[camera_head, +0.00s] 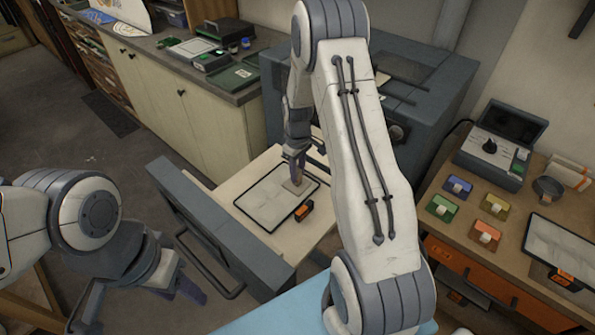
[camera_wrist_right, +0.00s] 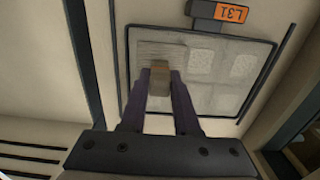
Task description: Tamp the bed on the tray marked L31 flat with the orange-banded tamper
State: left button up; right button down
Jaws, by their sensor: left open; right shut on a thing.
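The tray marked L31 (camera_head: 262,222) lies on a pale pull-out shelf, its orange label at the near right edge. In the right wrist view the tray (camera_wrist_right: 262,88) fills the upper middle, and its label (camera_wrist_right: 233,13) reads L31 upside down. Its pale bed shows several squarish patches and fine lines at upper left. My right gripper (camera_head: 294,160) is over the tray, shut on the tamper (camera_wrist_right: 158,85), a tan-brown block between the purple fingers. My left gripper (camera_head: 183,285) is open and low at left.
The shelf (camera_head: 268,160) extends from a blue-grey cabinet (camera_head: 420,75), with a grey front panel and handle (camera_head: 215,225) at left. On the right bench are several coloured pads with pale blocks (camera_head: 485,235), a control box (camera_head: 490,155) and another tray (camera_head: 560,250).

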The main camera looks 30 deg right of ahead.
jog(key=shift+f, duration=0.3)
dwell(0.7)
jog(key=shift+r+p, duration=0.75)
jog(key=shift+r, duration=0.4)
jog(key=shift+s+a, duration=0.4)
jog(key=shift+a, duration=0.55)
jog(key=shift+s+a, duration=0.35)
jog(key=shift+a, duration=0.55)
jog(key=shift+s+a, duration=0.4)
jog(key=shift+a, duration=0.55)
jog(key=shift+f, duration=0.2)
jog(key=shift+f+b, duration=0.45)
jog(key=shift+f, duration=0.2)
